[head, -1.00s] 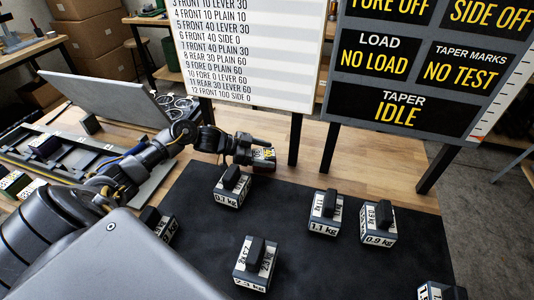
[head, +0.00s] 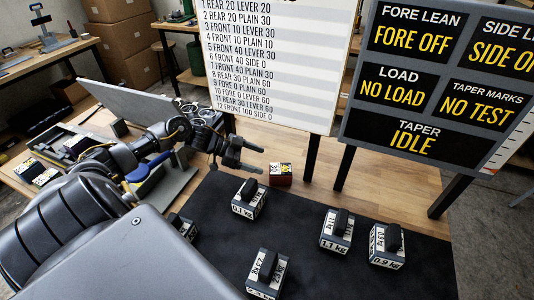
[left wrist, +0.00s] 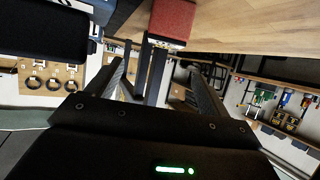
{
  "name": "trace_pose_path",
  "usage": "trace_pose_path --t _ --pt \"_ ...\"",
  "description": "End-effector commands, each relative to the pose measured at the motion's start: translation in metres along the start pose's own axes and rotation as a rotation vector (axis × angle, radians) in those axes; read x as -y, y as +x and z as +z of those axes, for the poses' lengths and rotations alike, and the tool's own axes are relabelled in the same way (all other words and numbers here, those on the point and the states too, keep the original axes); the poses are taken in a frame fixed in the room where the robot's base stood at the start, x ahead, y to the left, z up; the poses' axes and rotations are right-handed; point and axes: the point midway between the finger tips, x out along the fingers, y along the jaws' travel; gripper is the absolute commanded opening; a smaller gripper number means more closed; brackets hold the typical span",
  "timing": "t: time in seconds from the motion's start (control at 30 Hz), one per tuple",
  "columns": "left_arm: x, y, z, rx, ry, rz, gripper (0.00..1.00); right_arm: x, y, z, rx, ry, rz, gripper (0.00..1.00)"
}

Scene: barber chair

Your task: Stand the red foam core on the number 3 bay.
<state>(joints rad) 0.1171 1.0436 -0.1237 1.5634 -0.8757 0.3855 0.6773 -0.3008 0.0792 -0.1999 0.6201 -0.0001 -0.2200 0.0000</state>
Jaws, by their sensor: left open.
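The red foam core (head: 280,177) is a small block with a red side and a printed white, yellow and black label. It sits on the bare wood table just beyond the black mat. In the left wrist view the red core (left wrist: 172,20) shows at the top, beyond the fingers. My left gripper (head: 257,158) is open and empty, to the left of the core and apart from it. Its two fingers also show in the left wrist view (left wrist: 160,75). My right gripper is out of view. I cannot make out a number 3 bay.
Several handled weights, such as the 0.7 kg (head: 249,199) and 1.1 kg (head: 336,231) ones, stand on the black mat (head: 310,265). A printed list board (head: 270,60) and a status board (head: 430,90) rise behind. A dark rack (head: 65,165) lies at the left.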

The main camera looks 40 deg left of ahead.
Motion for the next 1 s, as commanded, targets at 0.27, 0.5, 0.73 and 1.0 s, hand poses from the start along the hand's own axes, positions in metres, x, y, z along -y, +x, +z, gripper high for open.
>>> trace_pose_path --t 0.27,0.5,0.73,1.0 --pt "-0.001 0.019 -0.022 0.215 0.020 0.023 0.80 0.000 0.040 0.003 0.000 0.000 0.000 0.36" --pt "-0.001 0.010 -0.021 0.334 -0.005 -0.025 0.80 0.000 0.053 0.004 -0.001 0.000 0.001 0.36" --pt "-0.002 0.011 -0.021 0.348 -0.012 -0.031 0.80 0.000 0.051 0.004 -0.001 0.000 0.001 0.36" --pt "-0.001 0.051 -0.009 0.346 -0.013 -0.029 0.80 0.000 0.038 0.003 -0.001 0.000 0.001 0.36"
